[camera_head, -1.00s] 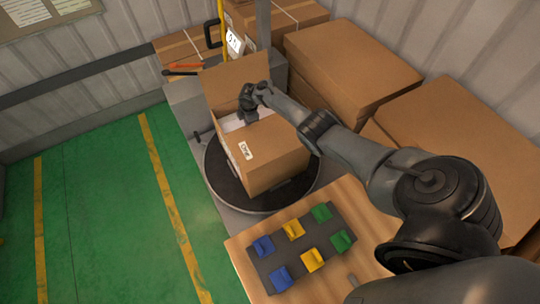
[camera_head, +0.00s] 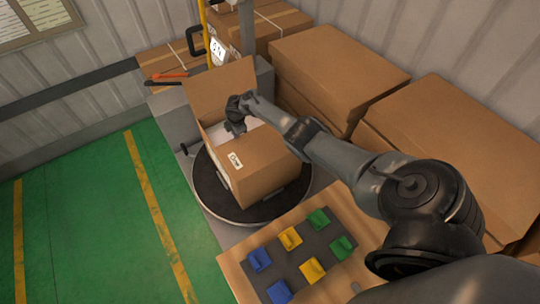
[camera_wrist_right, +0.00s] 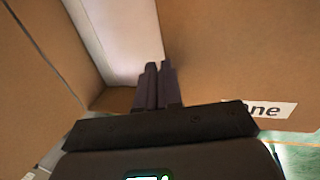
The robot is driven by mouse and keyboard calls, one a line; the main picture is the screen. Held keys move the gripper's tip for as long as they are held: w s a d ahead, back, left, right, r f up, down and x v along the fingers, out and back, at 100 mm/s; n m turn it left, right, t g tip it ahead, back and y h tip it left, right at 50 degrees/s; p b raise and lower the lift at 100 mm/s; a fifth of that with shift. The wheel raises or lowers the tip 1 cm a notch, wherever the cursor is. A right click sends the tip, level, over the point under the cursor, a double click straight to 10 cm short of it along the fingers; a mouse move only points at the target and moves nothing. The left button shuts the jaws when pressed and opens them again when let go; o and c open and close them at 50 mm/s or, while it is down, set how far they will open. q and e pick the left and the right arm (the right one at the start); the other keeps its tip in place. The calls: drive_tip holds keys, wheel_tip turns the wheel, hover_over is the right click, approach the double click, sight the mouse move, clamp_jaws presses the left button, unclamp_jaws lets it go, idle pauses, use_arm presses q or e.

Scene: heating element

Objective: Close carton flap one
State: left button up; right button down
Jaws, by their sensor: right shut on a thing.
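The open cardboard carton (camera_head: 268,168) stands on a round black turntable (camera_head: 222,202). One flap (camera_head: 220,88) stands upright at its far side, and the pale inside shows beside my gripper. A white label (camera_head: 235,160) is on the near cardboard; in the wrist view the label (camera_wrist_right: 262,110) ends in "one". My right gripper (camera_head: 236,124) points down at the carton's opening. In the wrist view its fingers (camera_wrist_right: 157,72) are nearly together beside the labelled panel (camera_wrist_right: 235,50), shut on the carton flap. The gripped edge is mostly hidden. My left gripper is not in view.
A wooden table (camera_head: 240,278) in front holds a dark board (camera_head: 287,250) with blue, yellow and green blocks. Large cartons (camera_head: 335,70) stand behind and to the right. A yellow post (camera_head: 206,35) rises behind the carton. The green floor (camera_head: 80,200) at left is clear.

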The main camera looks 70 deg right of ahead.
drive_tip(key=shift+s+f, duration=0.2)
drive_tip(key=shift+f, duration=0.15)
